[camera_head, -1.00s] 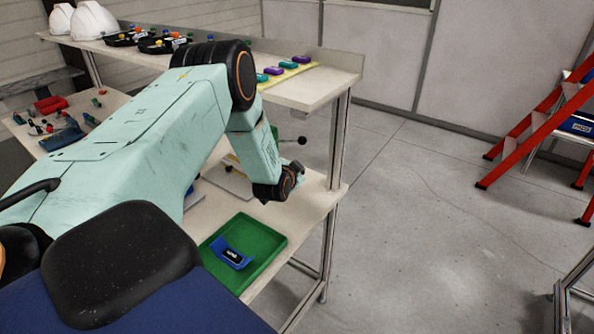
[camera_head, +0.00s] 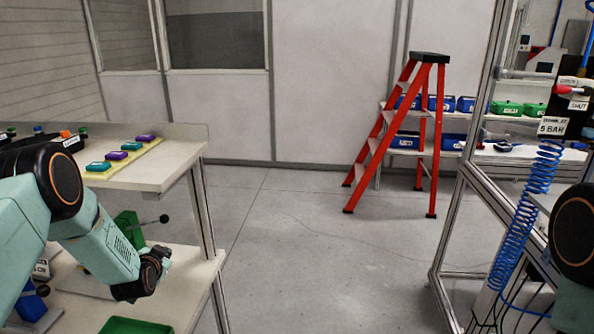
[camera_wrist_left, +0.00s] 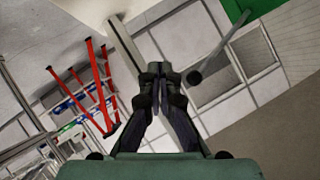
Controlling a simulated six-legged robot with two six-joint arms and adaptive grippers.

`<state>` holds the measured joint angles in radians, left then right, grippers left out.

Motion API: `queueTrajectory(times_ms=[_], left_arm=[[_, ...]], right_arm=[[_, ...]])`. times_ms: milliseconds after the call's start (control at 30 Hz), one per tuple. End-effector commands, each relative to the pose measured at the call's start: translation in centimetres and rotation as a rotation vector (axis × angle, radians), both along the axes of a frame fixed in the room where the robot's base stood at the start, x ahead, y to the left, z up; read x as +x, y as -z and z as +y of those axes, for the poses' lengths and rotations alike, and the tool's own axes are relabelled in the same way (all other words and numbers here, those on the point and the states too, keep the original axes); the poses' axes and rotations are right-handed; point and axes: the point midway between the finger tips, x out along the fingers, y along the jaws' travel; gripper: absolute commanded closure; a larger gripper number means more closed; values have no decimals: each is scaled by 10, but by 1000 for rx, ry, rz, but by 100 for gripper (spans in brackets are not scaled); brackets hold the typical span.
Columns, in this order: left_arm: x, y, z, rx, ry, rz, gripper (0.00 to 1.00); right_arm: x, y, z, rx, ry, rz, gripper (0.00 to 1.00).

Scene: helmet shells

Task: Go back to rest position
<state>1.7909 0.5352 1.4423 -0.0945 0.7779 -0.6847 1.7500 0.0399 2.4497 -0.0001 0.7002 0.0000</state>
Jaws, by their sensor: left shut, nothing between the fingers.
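My left arm comes in from the left in the head view. Its gripper (camera_head: 148,276) hangs at the arm's end above the lower bench, its fingers hard to make out there. In the left wrist view the left gripper (camera_wrist_left: 158,78) shows with its dark fingers together and nothing between them. Part of my right arm (camera_head: 575,240) shows at the right edge of the head view, but its gripper is out of frame.
The upper shelf (camera_head: 165,172) holds teal and purple pieces on a yellow strip. A green part (camera_head: 130,228) and a black-knobbed lever (camera_head: 163,218) stand below. A green tray (camera_head: 135,326) lies at the bottom edge. A red stepladder (camera_head: 425,120) stands beyond open floor.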

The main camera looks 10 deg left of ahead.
Motion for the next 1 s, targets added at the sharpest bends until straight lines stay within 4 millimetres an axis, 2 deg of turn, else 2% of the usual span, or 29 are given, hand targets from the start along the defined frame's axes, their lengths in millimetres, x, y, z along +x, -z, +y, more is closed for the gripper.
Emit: queueTrajectory(times_ms=[100, 167, 267, 367, 567, 700, 833, 1000], left_arm=[[-1, 1, -1, -57, -30, -17, 100], [-15, 15, -9, -137, -65, 1, 100], [-46, 45, -40, -268, -106, 64, 100], [-79, 81, -75, -370, -133, 140, 100], [-162, 150, -150, -532, -184, 332, 100], [-231, 191, -197, -604, -220, 487, 100], [-300, 221, -232, -637, -252, 637, 100], [-379, 246, -259, -626, -268, 813, 100]], right_arm=[[0, 0, 0, 0, 0, 1, 60], [0, 0, 0, 0, 0, 1, 60], [0, 2, 0, 0, 0, 1, 60], [0, 13, 0, 0, 0, 0, 60], [0, 45, 0, 0, 0, 0, 60], [0, 73, 0, 0, 0, 1, 60], [0, 101, 0, 0, 0, 1, 60], [-1, 137, 0, 0, 0, 1, 60]])
